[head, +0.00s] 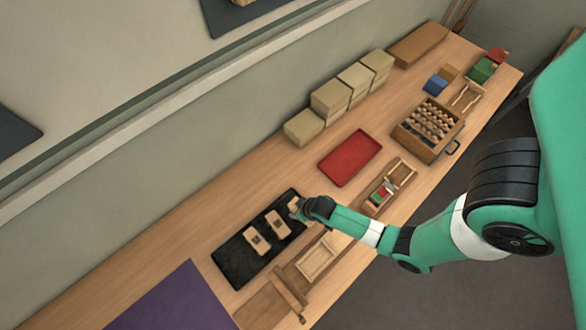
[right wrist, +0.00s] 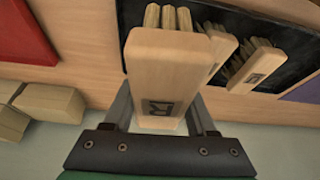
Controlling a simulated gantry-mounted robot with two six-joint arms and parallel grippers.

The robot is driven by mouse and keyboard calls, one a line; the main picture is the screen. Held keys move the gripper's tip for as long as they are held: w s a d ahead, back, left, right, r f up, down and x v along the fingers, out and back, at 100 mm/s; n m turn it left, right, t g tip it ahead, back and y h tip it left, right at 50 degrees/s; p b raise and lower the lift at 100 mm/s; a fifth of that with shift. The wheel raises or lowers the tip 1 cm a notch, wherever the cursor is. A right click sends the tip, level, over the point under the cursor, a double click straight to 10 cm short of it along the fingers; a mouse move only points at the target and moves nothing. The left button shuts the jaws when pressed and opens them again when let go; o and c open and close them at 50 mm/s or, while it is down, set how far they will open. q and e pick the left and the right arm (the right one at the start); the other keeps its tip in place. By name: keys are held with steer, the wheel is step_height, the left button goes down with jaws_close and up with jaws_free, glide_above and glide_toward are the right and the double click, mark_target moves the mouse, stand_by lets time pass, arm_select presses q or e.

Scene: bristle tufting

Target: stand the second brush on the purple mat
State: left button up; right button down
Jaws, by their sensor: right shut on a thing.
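My right gripper (head: 299,208) is shut on a pale wooden brush (right wrist: 160,75) at the far right end of the black tray (head: 229,254). In the right wrist view the held brush shows a dark letter-like mark and bristle sticks beyond its block. Two more wooden brushes, one (head: 256,241) and another (head: 278,225), lie side by side on the tray; both show partly in the right wrist view. I cannot tell whether the held brush touches the tray. The purple mat (head: 178,302) lies at the lower left, with nothing on its visible part. My left gripper is out of view.
A pale wooden tray (head: 318,259) and a small box with coloured pieces (head: 379,196) sit near the front edge. Bare table lies left of the black tray.

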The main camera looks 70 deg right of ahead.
steer(key=x, duration=0.2)
steer(key=d+b+x, duration=0.1)
steer(key=x, duration=0.1)
steer(key=shift+w+f, duration=0.1)
steer(key=shift+w, duration=0.05)
steer(key=shift+w+d+f, duration=0.2)
steer(key=shift+w+d, duration=0.1)
steer(key=b+x, duration=0.1)
steer(key=x, duration=0.2)
steer(key=shift+s+d+f+b, duration=0.1)
steer(key=shift+f+b, duration=0.1)
steer(key=shift+b, duration=0.2)
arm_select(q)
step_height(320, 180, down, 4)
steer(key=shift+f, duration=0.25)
arm_select(e)
steer(key=shift+s+f, duration=0.1)
steer(key=shift+f, duration=0.25)
